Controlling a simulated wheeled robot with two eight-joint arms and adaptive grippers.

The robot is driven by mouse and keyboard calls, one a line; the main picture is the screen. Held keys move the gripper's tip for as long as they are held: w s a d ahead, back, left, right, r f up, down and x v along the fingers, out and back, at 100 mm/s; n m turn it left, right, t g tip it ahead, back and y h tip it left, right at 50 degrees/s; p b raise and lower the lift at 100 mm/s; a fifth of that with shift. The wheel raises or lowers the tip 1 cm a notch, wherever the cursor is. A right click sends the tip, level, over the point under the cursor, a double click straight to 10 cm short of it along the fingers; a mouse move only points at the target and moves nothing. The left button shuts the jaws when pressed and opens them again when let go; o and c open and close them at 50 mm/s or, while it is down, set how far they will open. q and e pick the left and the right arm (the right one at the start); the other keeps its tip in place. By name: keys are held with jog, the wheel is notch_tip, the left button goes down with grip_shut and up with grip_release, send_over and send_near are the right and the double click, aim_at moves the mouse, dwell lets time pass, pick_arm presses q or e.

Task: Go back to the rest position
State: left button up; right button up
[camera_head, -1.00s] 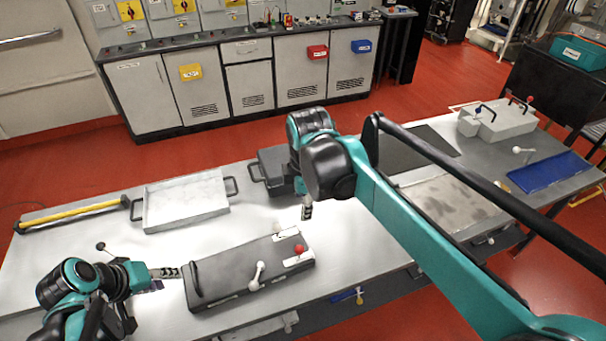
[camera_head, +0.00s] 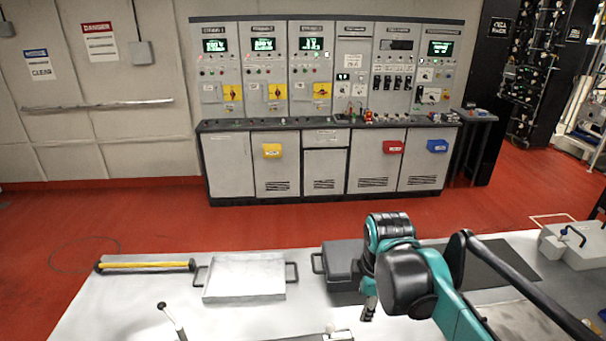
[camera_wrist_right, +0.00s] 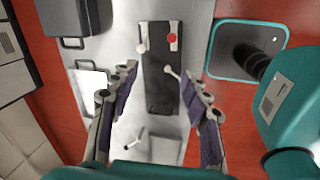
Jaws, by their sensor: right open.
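My right gripper (camera_head: 368,308) hangs over the table in the head view, its fingers pointing down next to the dark box. In the right wrist view my right gripper (camera_wrist_right: 163,80) is open, its two fingers spread wide with nothing held between them. A dark long module (camera_wrist_right: 162,85) with a red knob (camera_wrist_right: 172,38) and white levers lies below, between the fingers in the picture and apart from them. My left gripper is not in the head view, and I cannot make it out in the wrist view.
On the table stand a pale tray (camera_head: 244,292) with handles, a dark box (camera_head: 342,258) beside my right arm, a yellow bar (camera_head: 147,265) and a lever with a black knob (camera_head: 162,307). Grey control cabinets (camera_head: 330,165) line the wall beyond the red floor (camera_head: 250,222).

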pick_arm(q)
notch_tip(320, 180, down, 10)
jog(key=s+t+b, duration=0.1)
jog(key=b, duration=0.8)
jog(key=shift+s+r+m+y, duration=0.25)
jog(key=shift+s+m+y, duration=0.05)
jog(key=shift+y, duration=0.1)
pick_arm(e)
jog(key=s+f+m+t, duration=0.2)
jog(key=s+f+m, duration=0.3)
jog(key=f+m, duration=0.3)
jog(key=s+f+m+t, duration=0.2)
jog(key=s+f+m, duration=0.3)
jog(key=f+m, duration=0.2)
jog(key=shift+s+f+m+t, duration=0.25)
jog(key=shift+f+m+t, duration=0.15)
jog(key=shift+f, duration=0.3)
